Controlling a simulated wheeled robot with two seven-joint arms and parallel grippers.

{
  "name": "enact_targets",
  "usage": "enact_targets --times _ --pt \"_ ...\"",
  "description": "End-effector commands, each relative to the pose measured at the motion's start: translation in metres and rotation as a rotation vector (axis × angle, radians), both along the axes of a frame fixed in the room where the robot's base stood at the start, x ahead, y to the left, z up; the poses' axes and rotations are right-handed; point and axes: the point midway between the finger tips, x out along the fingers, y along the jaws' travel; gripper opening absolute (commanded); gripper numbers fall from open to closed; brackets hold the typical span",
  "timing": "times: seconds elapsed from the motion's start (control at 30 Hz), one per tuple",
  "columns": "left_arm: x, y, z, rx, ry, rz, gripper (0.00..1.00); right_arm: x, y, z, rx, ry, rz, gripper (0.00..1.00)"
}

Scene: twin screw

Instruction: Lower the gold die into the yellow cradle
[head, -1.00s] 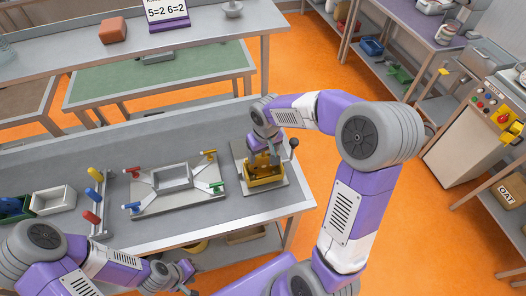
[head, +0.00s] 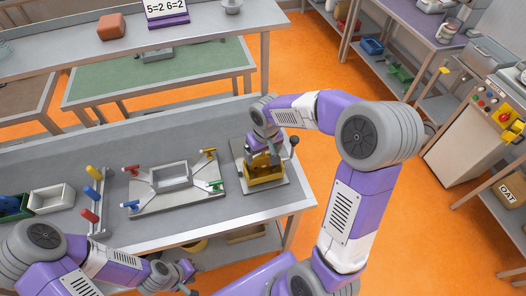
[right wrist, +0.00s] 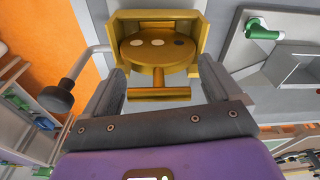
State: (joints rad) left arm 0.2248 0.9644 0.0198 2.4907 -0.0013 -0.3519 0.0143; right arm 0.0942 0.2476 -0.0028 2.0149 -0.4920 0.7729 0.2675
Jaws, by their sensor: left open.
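The gold die, a round plate with a few dots on its face and a crossbar handle (right wrist: 158,77), shows in the right wrist view (right wrist: 140,53). The yellow cradle (right wrist: 193,21) stands around it on three visible sides; it also shows in the head view (head: 266,179) on a grey plate. I cannot tell whether the die rests on the cradle's floor. My left gripper (head: 188,273) is open and empty at the bench's front edge.
A lever with a dark knob (right wrist: 56,98) stands beside the cradle. A grey fixture (head: 150,200) with coloured handles lies left of it. Further left are a peg rack (head: 103,207) and a white box (head: 52,199). The bench behind the fixture is clear.

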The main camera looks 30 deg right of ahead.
Motion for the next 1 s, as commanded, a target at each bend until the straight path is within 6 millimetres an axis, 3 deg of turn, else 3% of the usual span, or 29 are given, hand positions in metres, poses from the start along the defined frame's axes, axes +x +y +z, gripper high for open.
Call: enact_targets --times 0.33,0.73,1.0 --pt "0.000 0.000 0.001 0.000 0.000 0.000 0.43 -0.001 0.000 0.004 0.000 0.001 -0.001 1.00" --pt "0.000 0.000 0.008 0.000 0.000 0.000 0.43 -0.008 0.000 0.065 -0.001 -0.003 0.000 1.00" --pt "0.000 0.000 0.008 0.000 0.000 0.000 0.43 -0.010 0.001 0.075 0.001 0.000 0.001 1.00"
